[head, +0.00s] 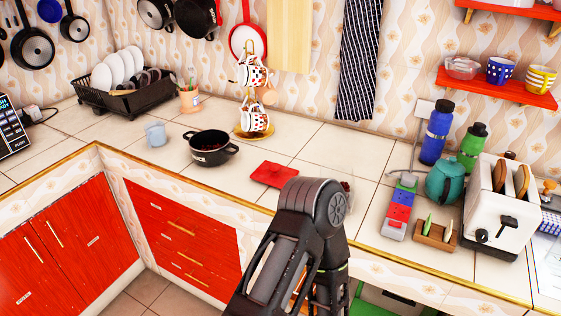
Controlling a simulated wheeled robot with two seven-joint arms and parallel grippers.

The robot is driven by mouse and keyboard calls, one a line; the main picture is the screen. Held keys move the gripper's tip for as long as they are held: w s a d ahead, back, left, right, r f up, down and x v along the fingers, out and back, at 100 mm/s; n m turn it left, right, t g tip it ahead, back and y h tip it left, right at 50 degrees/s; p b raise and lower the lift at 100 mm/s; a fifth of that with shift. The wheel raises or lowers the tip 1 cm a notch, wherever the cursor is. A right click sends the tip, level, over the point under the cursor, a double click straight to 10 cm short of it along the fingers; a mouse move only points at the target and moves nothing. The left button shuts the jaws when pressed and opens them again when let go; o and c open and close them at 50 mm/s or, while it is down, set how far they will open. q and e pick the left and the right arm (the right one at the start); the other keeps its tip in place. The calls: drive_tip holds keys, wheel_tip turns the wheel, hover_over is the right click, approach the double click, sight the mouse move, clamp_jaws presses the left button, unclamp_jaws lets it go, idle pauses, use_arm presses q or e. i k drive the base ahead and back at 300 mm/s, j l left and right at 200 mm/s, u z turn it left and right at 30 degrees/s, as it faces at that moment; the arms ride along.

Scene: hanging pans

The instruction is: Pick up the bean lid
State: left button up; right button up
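A black pot (210,148) with dark contents stands on the tiled counter, left of the middle. I cannot make out a lid on it. A small, partly hidden object (347,184) shows just past my arm's joint; I cannot tell whether it is the bean lid. One of my dark arms rises from the bottom centre, bends in front of the counter and runs back down. I cannot tell which arm it is. Neither gripper shows.
A red flat square (274,174) lies right of the pot. A toaster (494,205), a teal teapot (444,181) and bottles crowd the right. Open counter lies between.

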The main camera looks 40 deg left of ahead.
sight(276, 174)
drive_tip(key=k+j, duration=0.1)
drive_tip(key=j, duration=0.35)
drive_tip(key=k+j, duration=0.15)
drive_tip(key=j, duration=0.3)
drive_tip(key=k+j, duration=0.1)
drive_tip(key=j, duration=0.35)
drive_tip(key=k+j, duration=0.1)
drive_tip(key=j, duration=0.35)
drive_tip(key=z, duration=0.05)
